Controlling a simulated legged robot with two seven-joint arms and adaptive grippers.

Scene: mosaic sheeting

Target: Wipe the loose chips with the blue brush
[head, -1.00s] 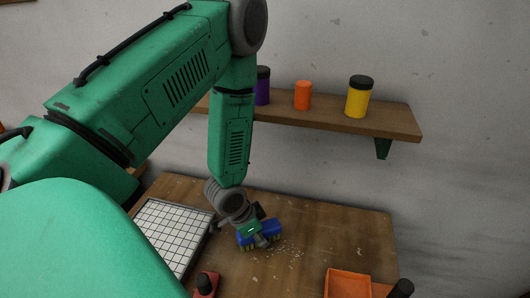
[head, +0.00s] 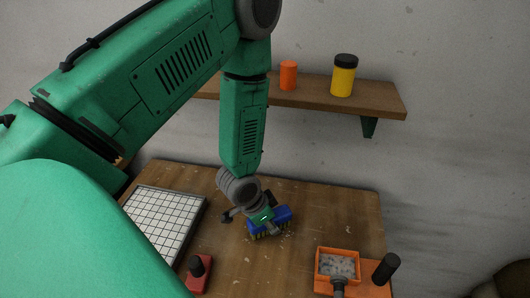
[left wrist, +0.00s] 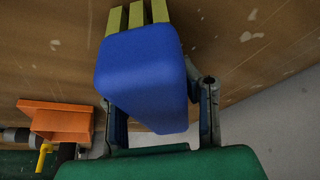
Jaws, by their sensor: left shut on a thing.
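My left gripper (head: 264,220) is shut on the blue brush (head: 284,215), low over the wooden table. In the left wrist view the brush's blue block (left wrist: 145,70) sits between the two fingers, with yellowish bristles (left wrist: 136,17) beyond it. In the head view the bristles face down at the table; whether they touch it I cannot tell. A few pale loose chips (head: 287,234) show close to the brush; the brush and gripper may hide others. My right gripper is not in view.
A white gridded sheet (head: 165,218) lies left. A red item with a black knob (head: 197,267) stands at the front. An orange box (head: 322,265) with greyish contents and a black cylinder (head: 386,268) stand front right. A shelf (head: 375,97) is behind.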

